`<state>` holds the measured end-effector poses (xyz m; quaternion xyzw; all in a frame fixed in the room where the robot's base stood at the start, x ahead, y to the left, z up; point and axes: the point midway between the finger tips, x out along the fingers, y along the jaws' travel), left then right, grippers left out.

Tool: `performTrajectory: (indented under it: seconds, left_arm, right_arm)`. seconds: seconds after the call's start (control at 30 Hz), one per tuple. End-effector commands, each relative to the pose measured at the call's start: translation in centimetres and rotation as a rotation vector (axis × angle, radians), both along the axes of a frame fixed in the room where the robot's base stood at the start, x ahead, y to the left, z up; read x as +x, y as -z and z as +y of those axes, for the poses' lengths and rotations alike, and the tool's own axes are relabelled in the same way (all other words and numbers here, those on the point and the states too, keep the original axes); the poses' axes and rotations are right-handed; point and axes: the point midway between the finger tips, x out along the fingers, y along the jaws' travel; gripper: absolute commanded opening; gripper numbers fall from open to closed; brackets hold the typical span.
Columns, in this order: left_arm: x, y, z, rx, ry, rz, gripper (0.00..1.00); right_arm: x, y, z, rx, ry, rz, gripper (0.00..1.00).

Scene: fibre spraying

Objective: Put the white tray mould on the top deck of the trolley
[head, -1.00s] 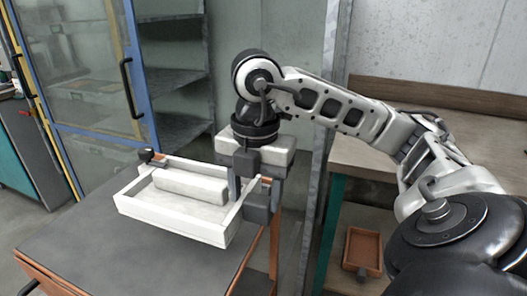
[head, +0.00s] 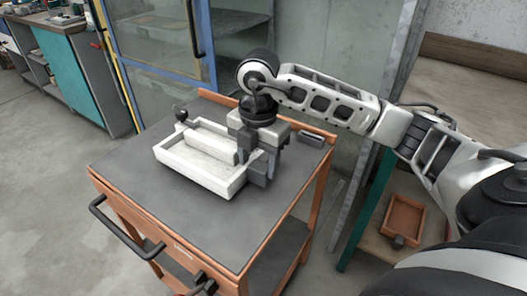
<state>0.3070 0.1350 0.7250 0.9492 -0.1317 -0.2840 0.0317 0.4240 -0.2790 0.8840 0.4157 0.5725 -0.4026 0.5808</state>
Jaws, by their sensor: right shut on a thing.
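The white tray mould (head: 207,181) is an open rectangular box with a raised white block inside. It is over the top deck of the trolley (head: 160,214), towards the back. I cannot tell whether it touches the deck. My right gripper (head: 262,165) points down at the mould's right end and is shut on it. The trolley has a dark grey deck, an orange-brown frame and a black handle (head: 112,232) at the front left. My left gripper is not in view.
A blue-framed glass cabinet (head: 150,45) stands behind the trolley. A bench with a teal leg (head: 368,205) is on the right, with a brown tray (head: 403,217) on its lower shelf. The front and left of the deck are clear.

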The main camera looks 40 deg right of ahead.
Motion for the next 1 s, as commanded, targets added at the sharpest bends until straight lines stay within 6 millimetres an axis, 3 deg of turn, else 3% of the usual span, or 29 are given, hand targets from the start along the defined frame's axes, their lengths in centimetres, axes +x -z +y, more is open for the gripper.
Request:
performTrajectory:
  seconds: [0.13, 0.37, 0.4, 0.43, 0.77, 1.0]
  left_arm:
    - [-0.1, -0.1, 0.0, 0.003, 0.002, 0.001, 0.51]
    - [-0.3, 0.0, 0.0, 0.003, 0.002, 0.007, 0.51]
    - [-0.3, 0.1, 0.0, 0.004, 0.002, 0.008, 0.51]
    - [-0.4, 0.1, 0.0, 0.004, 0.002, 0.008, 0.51]
    - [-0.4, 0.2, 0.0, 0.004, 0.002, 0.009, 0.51]
    - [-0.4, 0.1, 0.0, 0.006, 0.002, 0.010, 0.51]
  right_arm:
    - [0.1, 1.6, 0.0, 0.001, 0.002, -0.006, 0.00]
    - [0.1, 1.8, -0.1, 0.000, 0.001, -0.006, 0.00]
    - [-0.2, 2.2, -0.1, -0.003, 0.000, 0.006, 0.65]
    - [-0.2, 2.2, -0.1, -0.003, 0.000, 0.006, 0.74]
    - [-0.1, 1.9, -0.1, -0.002, 0.001, 0.003, 0.76]
    - [0.0, -1.6, -0.1, -0.001, 0.000, -0.003, 0.76]
